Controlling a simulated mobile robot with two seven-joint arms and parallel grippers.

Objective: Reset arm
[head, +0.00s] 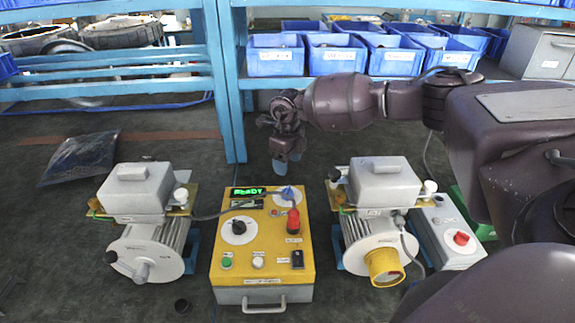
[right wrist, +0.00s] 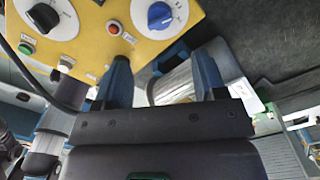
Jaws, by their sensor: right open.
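My right gripper (head: 289,163) hangs in the air above and behind the far right part of the yellow control box (head: 270,266). Its two blue fingers are apart with nothing between them, as the right wrist view also shows (right wrist: 163,75). The box has a lit green "READY" display (head: 248,192), a blue knob (head: 287,194), a red lamp or button (head: 293,221) and a black knob (head: 239,227). The blue knob also shows in the right wrist view (right wrist: 160,16). My left gripper is not in view.
A grey blower (head: 145,245) stands left of the box. Another blower with a yellow cap (head: 384,267) stands right, beside a grey box with a red button (head: 461,238). Blue bins (head: 335,58) fill the shelf behind.

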